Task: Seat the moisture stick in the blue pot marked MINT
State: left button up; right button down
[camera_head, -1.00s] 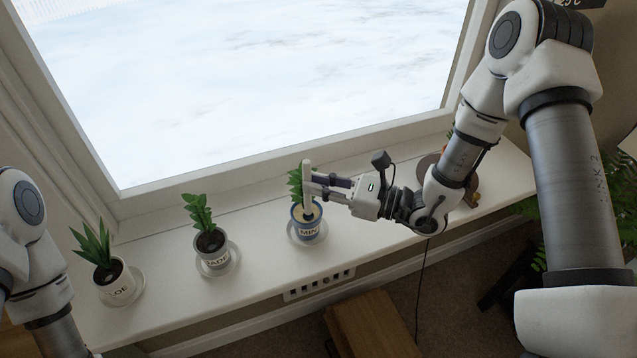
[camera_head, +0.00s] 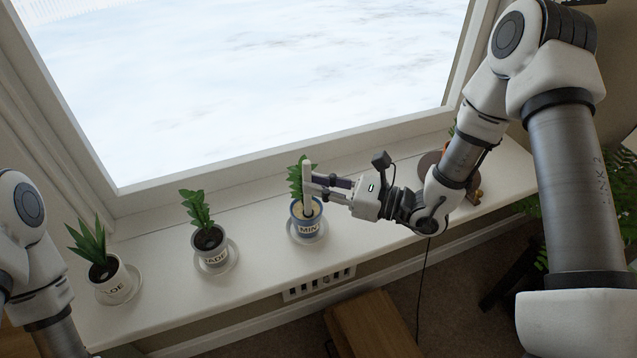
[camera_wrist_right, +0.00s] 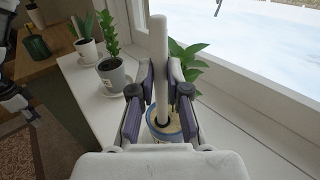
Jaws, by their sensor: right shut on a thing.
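The moisture stick (camera_head: 307,182) is a pale upright rod. My right gripper (camera_head: 312,184) is shut on it from the right, over the blue pot marked MINT (camera_head: 306,226). The pot stands on a white saucer and holds a green plant and light soil. In the right wrist view the stick (camera_wrist_right: 159,60) stands between the purple-lined fingers (camera_wrist_right: 160,84), its dark lower end (camera_wrist_right: 163,126) down at the soil in the blue pot (camera_wrist_right: 150,131). How deep the tip sits I cannot tell. My left gripper is out of view; only the left arm shows.
A grey pot marked JADE (camera_head: 211,255) and a white pot with a partly readable label (camera_head: 112,283) stand left on the white sill (camera_head: 265,262). A round brown object (camera_head: 432,163) is partly hidden behind my right arm. The window rises behind.

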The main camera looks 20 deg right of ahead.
jog(key=shift+f+b, duration=1.8)
jog(key=shift+f, duration=0.15)
jog(key=c, duration=1.1)
grip_release()
jog(key=shift+r, duration=0.1)
jog(key=v, duration=1.2)
